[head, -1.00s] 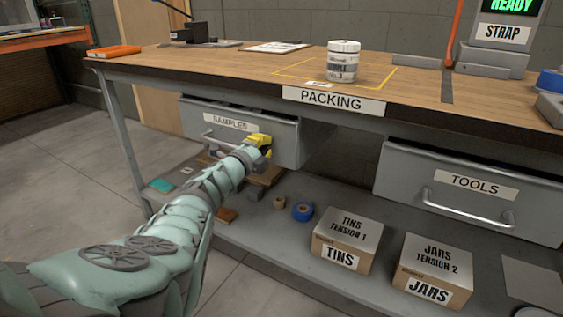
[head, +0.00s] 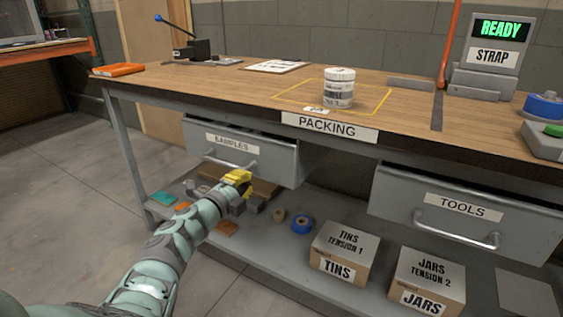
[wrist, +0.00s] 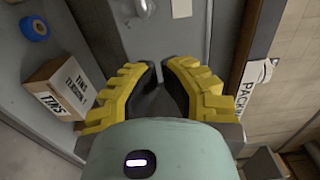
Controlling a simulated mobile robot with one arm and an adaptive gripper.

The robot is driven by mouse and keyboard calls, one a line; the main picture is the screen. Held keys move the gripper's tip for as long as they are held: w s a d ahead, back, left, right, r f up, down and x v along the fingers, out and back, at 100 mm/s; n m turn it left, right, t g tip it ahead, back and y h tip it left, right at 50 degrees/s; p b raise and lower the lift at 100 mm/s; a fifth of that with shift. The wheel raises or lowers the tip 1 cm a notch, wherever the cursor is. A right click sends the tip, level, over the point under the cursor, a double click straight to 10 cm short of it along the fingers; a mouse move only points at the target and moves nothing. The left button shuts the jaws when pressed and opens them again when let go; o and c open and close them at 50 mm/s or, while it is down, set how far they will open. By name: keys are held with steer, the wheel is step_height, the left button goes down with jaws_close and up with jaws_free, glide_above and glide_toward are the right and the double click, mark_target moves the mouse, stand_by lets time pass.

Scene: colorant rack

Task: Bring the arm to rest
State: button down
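My arm reaches in from the lower left.
The packing bench (head: 215,84) carries a stack of white jars (head: 339,88). The TOOLS drawer (head: 400,192) also stands out. On the lower shelf are a TINS box (head: 345,252), a JARS box (head: 427,280) and a blue tape roll (head: 301,224). Open floor lies left.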

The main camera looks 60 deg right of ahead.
steer(key=shift+s+a+p, duration=0.2)
steer(key=shift+a+p, duration=0.25)
steer(key=shift+a, duration=2.1)
steer(key=shift+r, duration=0.1)
